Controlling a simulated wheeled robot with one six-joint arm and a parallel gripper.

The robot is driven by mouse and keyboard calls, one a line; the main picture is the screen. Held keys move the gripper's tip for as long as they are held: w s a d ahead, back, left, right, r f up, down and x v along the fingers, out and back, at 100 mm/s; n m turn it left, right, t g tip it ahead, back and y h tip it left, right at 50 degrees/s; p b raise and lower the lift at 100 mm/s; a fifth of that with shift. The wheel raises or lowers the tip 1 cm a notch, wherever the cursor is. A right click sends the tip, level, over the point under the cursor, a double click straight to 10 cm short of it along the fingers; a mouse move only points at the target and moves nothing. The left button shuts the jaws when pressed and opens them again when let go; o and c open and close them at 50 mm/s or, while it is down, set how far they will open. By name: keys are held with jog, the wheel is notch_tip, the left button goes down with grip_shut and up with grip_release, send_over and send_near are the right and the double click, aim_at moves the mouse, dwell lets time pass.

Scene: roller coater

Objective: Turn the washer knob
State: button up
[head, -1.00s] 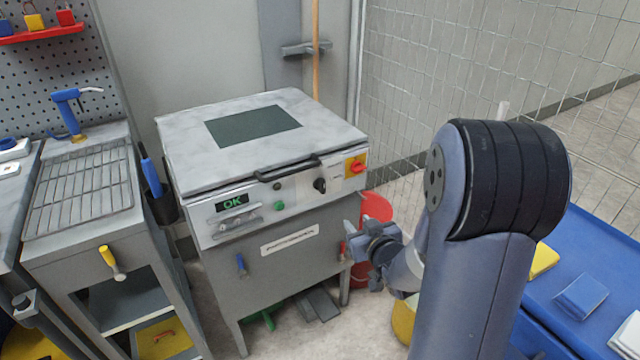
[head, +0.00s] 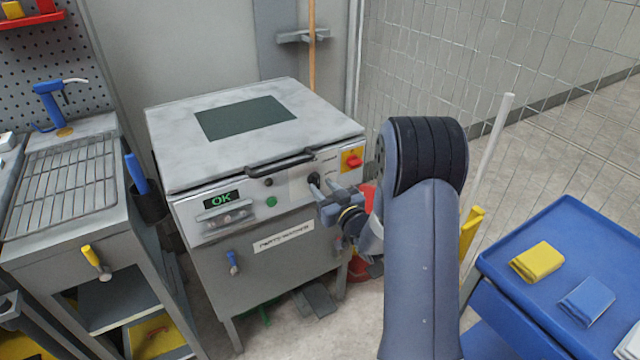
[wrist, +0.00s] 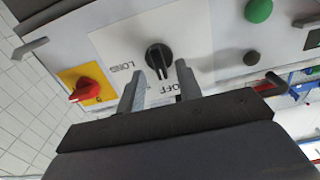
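The washer is a grey cabinet with a light control panel (head: 240,212) on its upper front, in the middle of the head view. Its black knob (wrist: 159,58) shows in the wrist view on a pale plate, with LONG printed on one side and OFF on another.
A red switch on a yellow plate (head: 352,160) sits beside the knob on the panel. A green button (head: 271,202) and an OK display (head: 221,199) are further left. A lid handle (head: 281,164) juts out above. A blue cart (head: 540,222) stands at right.

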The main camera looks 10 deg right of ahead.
aim_at(316, 182)
jog(key=shift+x, duration=1.15)
jog(key=shift+c, duration=0.5)
grip_shut()
